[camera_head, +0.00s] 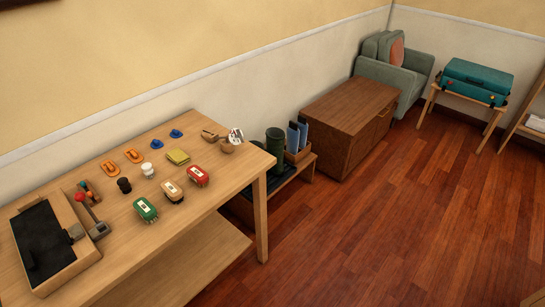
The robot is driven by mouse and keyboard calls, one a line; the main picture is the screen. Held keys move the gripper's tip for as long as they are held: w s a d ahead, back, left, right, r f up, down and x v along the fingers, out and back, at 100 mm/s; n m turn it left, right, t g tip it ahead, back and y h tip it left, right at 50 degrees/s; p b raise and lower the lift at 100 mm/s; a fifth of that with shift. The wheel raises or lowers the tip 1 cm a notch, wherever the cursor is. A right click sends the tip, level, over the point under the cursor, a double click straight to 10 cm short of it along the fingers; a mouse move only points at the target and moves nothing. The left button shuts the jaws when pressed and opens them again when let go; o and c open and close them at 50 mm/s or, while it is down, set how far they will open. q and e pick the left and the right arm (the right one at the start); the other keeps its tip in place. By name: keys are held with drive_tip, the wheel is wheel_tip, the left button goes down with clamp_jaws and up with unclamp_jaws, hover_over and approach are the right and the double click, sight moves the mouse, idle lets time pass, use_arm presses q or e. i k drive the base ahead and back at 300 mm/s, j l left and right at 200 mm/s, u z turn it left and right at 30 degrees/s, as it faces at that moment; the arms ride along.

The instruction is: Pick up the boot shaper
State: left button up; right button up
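Two upright blue panels (298,135) stand in a small wooden box (298,154) on a low wooden bench (308,165) past the right end of the table. They may be boot shapers, but they are too small to tell for sure. Just left of them stand dark green upright cylinders (275,146) that look like boot shafts; their lower parts are partly hidden behind the table. Neither of my grippers is in view.
A brown cabinet (340,125), armchair (398,70) and teal suitcase (476,80) stand beyond. The red-brown floor (400,220) is clear.

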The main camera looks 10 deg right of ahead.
sight(293, 132)
drive_tip(key=i+l+u, duration=0.15)
drive_tip(key=i+l, duration=0.2)
drive_tip(key=i+l+u, duration=0.1)
drive_tip(key=i+l, duration=0.25)
drive_tip(key=l, duration=0.15)
drive_tip(key=i+l+u, duration=0.15)
drive_tip(key=i+l, duration=0.2)
drive_tip(key=l, duration=0.1)
